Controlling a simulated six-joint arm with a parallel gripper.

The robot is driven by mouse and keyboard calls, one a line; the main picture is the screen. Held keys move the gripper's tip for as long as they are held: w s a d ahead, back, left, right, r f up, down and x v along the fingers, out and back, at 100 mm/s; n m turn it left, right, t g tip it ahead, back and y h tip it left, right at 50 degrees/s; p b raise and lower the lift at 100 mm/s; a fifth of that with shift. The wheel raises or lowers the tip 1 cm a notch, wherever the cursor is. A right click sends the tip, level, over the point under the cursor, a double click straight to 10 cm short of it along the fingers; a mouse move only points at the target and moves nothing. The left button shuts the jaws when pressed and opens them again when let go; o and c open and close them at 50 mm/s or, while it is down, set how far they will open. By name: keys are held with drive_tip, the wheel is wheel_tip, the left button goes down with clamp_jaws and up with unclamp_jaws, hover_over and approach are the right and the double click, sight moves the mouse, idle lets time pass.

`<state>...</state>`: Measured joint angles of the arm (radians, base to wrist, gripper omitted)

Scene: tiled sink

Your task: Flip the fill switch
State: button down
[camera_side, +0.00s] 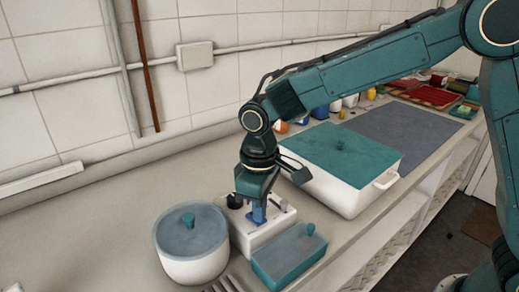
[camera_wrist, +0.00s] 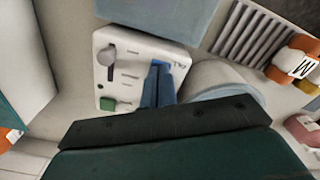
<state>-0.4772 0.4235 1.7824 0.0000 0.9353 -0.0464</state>
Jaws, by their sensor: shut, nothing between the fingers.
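A white control box (camera_side: 247,238) stands on the counter, and its panel also shows in the wrist view (camera_wrist: 128,60). The panel carries a grey knob or lever (camera_wrist: 108,55), a green square part (camera_wrist: 108,103) and small dark lettering beside my fingertips, too small to read surely. My gripper (camera_side: 258,218) points down at the box with its blue fingers shut and empty. In the wrist view the fingertips (camera_wrist: 160,66) lie over the lettered side of the panel. The fingers hide what is under them, so I cannot tell the fill switch's position or whether they touch it.
A round white pot with a grey-blue lid (camera_side: 190,232) stands close left of the box. A small teal lidded box (camera_side: 288,260) is close in front. A large white bin with a teal lid (camera_side: 340,150) stands behind right. Dark slats (camera_side: 224,284) lie at the front.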

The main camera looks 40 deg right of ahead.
drive_tip(key=shift+f, duration=0.3)
idle(0.4)
drive_tip(key=shift+r, duration=3.55)
drive_tip(key=s+d+r+m+t, duration=0.1)
drive_tip(key=s+d+r+m, duration=0.1)
drive_tip(key=s+d+r, duration=0.3)
drive_tip(key=s+d+r+m+t, duration=0.1)
drive_tip(key=s+d+r+t, duration=0.2)
drive_tip(key=d, duration=0.5)
drive_tip(key=s+d+f+m, duration=0.1)
drive_tip(key=s+d, duration=0.2)
drive_tip(key=s, duration=0.4)
drive_tip(key=s+d+f+m+t, duration=0.1)
drive_tip(key=s+d+m, duration=0.1)
drive_tip(key=s+d, duration=0.2)
drive_tip(key=s, duration=0.3)
drive_tip(key=shift+d+t, duration=0.25)
drive_tip(key=shift+t, duration=0.05)
drive_tip(key=c, duration=2.1)
unclamp_jaws()
drive_tip(key=shift+w, duration=0.1)
